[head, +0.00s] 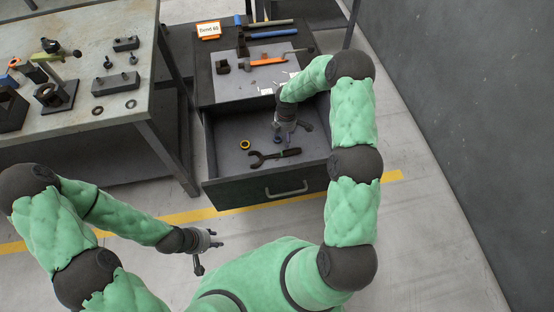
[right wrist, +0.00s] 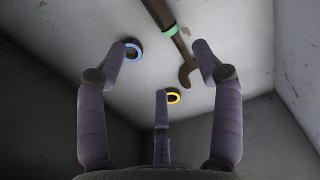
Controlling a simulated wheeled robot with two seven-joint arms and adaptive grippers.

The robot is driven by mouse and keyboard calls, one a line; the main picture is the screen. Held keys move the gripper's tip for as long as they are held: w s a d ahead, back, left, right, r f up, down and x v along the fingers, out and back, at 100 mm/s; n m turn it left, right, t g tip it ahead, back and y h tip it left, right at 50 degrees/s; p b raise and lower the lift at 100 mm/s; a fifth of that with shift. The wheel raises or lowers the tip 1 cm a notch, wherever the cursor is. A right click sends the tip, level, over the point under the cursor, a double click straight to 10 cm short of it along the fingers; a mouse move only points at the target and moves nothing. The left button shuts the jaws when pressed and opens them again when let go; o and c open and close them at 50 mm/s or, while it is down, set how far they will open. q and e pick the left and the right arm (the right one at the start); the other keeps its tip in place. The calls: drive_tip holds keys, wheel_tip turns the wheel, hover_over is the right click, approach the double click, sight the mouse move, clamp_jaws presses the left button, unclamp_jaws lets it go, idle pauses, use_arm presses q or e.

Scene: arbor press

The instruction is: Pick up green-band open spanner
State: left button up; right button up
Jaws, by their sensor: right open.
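The green-band open spanner (head: 275,156) lies in the open drawer, dark, with its open jaw at the left end. In the right wrist view the spanner (right wrist: 163,16) enters from the top edge, with its green band (right wrist: 170,29) visible and an open end lower down. My right gripper (head: 289,125) is inside the drawer space, just behind the spanner. Its fingers (right wrist: 160,72) are spread and empty, and the spanner shows beyond the gap between them, apart from them. My left gripper (head: 209,248) is open and empty in front of the drawer, away from it.
A yellow ring (head: 245,144) and a blue ring (right wrist: 133,51) lie in the drawer near the spanner. The drawer front (head: 265,187) and side walls bound the space. Hammers (head: 268,62) lie on the cabinet top. A workbench (head: 130,75) with metal parts stands left.

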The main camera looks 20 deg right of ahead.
sight(275, 155)
wheel_tip(275, 155, down, 6)
drive_tip(key=shift+f+b, duration=0.1)
drive_tip(key=shift+b, duration=0.9)
drive_tip(key=shift+s+d+f+b, duration=0.15)
drive_tip(key=shift+f+b, duration=1.1)
drive_tip(key=shift+f, duration=1.35)
drive_tip(key=shift+r, duration=0.1)
clamp_jaws()
